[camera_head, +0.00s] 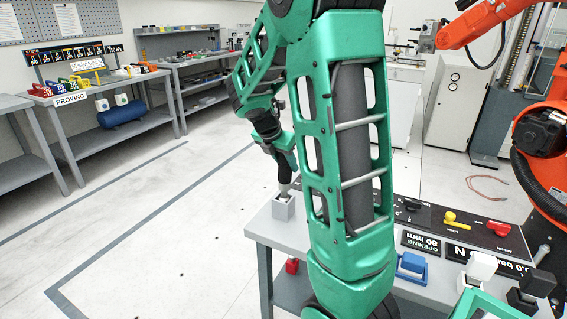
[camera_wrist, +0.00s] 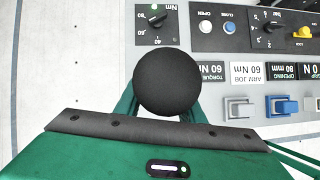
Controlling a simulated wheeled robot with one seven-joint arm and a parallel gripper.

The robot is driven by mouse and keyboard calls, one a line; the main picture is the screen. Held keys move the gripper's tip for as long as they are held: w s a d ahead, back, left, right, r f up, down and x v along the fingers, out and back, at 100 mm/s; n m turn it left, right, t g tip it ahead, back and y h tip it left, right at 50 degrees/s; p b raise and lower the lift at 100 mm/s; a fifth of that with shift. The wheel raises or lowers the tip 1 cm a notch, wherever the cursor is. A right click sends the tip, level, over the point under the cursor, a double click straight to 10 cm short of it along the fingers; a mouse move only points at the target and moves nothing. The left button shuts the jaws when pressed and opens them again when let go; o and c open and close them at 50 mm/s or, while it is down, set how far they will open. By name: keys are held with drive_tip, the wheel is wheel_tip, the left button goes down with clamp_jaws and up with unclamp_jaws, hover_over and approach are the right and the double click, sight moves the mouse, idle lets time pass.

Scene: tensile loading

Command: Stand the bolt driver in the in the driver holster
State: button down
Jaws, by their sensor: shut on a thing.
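The bolt driver (camera_head: 284,188) shows in the head view as a dark, roughly upright shaft below my gripper (camera_head: 285,170). The driver hides the holster in the wrist view.
The grey bench (camera_head: 262,227) carries a black control panel (camera_head: 478,231) with knobs, right of the holster. Blue and white switches (camera_head: 411,264) sit nearer the front. An orange robot arm (camera_head: 541,130) stands at the right. Open floor lies left of the bench.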

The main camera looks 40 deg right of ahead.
drive_tip(key=shift+f, duration=0.65)
idle(0.5)
drive_tip(key=c, duration=1.2)
unclamp_jaws()
drive_tip(key=shift+o, duration=0.5)
drive_tip(key=shift+f, duration=0.1)
drive_tip(key=v, duration=1.1)
drive_tip(key=shift+f, duration=0.1)
